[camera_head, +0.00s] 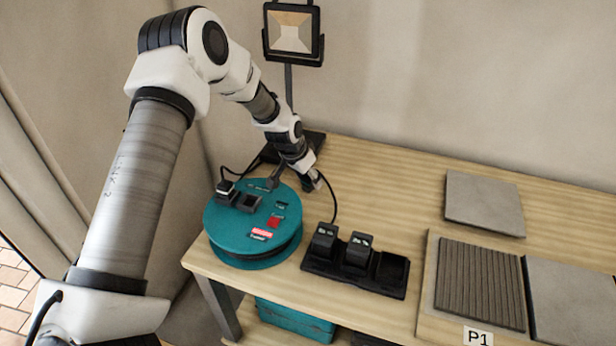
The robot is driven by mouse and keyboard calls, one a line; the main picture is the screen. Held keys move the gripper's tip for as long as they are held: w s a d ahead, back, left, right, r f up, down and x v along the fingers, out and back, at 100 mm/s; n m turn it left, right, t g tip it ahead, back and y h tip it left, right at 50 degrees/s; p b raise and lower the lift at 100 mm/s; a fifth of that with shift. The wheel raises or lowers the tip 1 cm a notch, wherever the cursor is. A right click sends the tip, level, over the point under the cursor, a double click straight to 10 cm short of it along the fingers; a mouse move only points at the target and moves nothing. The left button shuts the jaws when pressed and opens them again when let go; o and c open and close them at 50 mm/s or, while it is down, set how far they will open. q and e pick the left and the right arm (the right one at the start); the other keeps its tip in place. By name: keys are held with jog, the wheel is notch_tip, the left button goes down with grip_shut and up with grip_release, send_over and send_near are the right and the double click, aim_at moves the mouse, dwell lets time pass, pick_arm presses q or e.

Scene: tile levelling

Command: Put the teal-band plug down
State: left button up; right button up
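My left gripper (313,183) reaches in from the left and points down, just right of the cable reel, above the wooden bench. It is small in this view. A black cable runs from its fingertips down to the charger, so the fingers appear shut on the plug at that cable's end. The plug is mostly hidden by the fingers, and its teal band cannot be made out. The teal cable reel (226,225) has a socket block (247,203) on top. A black plug (225,188) sits at the block's left end. My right gripper is not in view.
A black charger (324,269) holds two batteries, with its right bay empty. A work lamp (293,35) stands behind the reel. Grey tiles (485,204) and a ribbed panel (480,284) lie at the right. The wooden bench (385,185) is bare behind the charger.

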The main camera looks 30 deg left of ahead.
pick_arm(q)
jog(key=shift+r, duration=0.15)
jog(key=p+v, duration=0.1)
jog(key=v, duration=1.1)
